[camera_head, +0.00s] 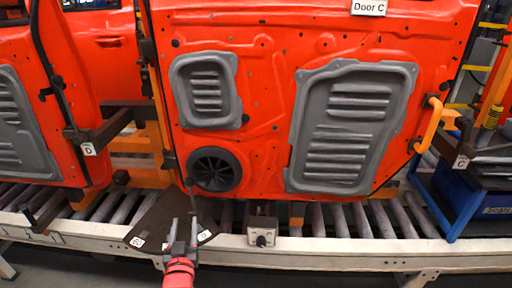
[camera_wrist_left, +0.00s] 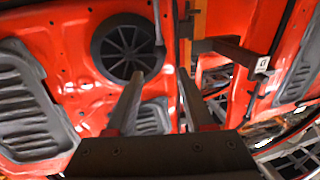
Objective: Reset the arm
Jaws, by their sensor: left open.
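My left gripper (camera_head: 183,228) is at the bottom of the head view, in front of the conveyor's near rail and below the door marked Door C (camera_head: 265,40). Its two fingers point up and stand apart with nothing between them. In the left wrist view the open fingers (camera_wrist_left: 161,76) point toward the red door panel (camera_wrist_left: 75,60), near its lower edge and below the round black speaker (camera_wrist_left: 125,45). I cannot tell the exact gap to the door. My right gripper is in neither view.
A roller conveyor (camera_head: 330,255) runs across beneath the doors. A small grey control box (camera_head: 262,231) sits on its near rail, right of my left gripper. Carrier brackets marked D (camera_head: 110,130) and C (camera_head: 460,148) flank the door. A blue rack (camera_head: 465,205) stands at the right.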

